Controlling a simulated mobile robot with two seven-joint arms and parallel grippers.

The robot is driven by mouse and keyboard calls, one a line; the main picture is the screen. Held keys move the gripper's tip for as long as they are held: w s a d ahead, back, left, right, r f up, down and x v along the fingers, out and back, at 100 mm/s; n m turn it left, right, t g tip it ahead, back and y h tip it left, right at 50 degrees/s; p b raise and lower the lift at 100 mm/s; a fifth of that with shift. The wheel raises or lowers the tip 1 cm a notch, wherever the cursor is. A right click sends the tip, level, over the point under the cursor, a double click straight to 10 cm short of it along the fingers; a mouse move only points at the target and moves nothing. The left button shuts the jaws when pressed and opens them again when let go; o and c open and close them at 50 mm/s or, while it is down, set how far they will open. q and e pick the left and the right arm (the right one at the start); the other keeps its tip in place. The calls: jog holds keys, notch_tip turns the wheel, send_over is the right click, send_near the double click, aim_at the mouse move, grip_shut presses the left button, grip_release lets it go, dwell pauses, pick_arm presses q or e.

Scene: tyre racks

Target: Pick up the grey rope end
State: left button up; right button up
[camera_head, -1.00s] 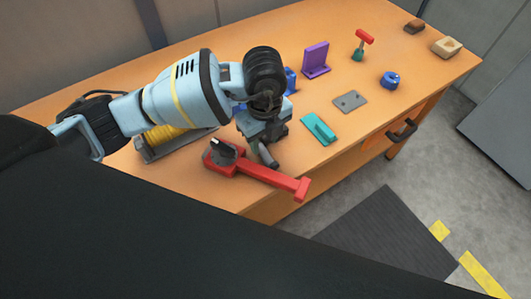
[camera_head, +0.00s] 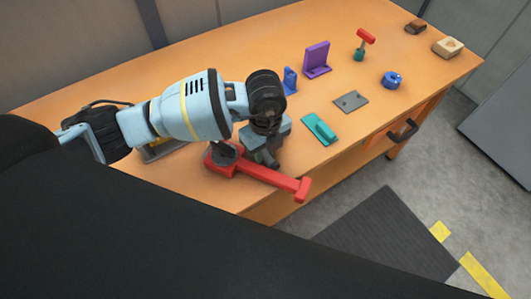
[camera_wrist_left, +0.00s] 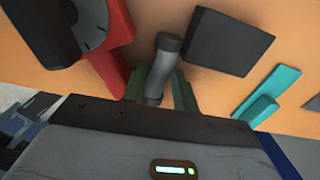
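In the head view my left gripper (camera_head: 268,155) points down at the table's front part, just right of the red tool's dark knob. The rope end is hard to make out there behind the gripper. My right gripper is not in view.
A red tool (camera_head: 270,179) with a dark dial lies close beside the gripper. A dark block (camera_wrist_left: 225,40) and a teal piece (camera_head: 319,129) are to the right. Blue, purple and grey parts stand farther back on the orange table (camera_head: 230,62). The table's front edge is near.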

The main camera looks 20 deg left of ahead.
aim_at(266, 152)
pick_arm(q)
jog(key=c, duration=0.3)
jog(key=shift+r, duration=0.1)
jog(key=shift+c, duration=0.2)
jog(key=shift+r, duration=0.55)
notch_tip(266, 152, up, 2)
jog(key=shift+r, duration=0.15)
jog(key=s+d, duration=0.3)
jog(key=s, duration=0.4)
jog(key=s+d+r, duration=0.1)
jog(key=s+d, duration=0.1)
jog(key=s, duration=0.6)
jog(key=shift+d+r+p, duration=0.25)
jog(key=shift+d+p, duration=0.1)
jog(key=shift+d, duration=0.05)
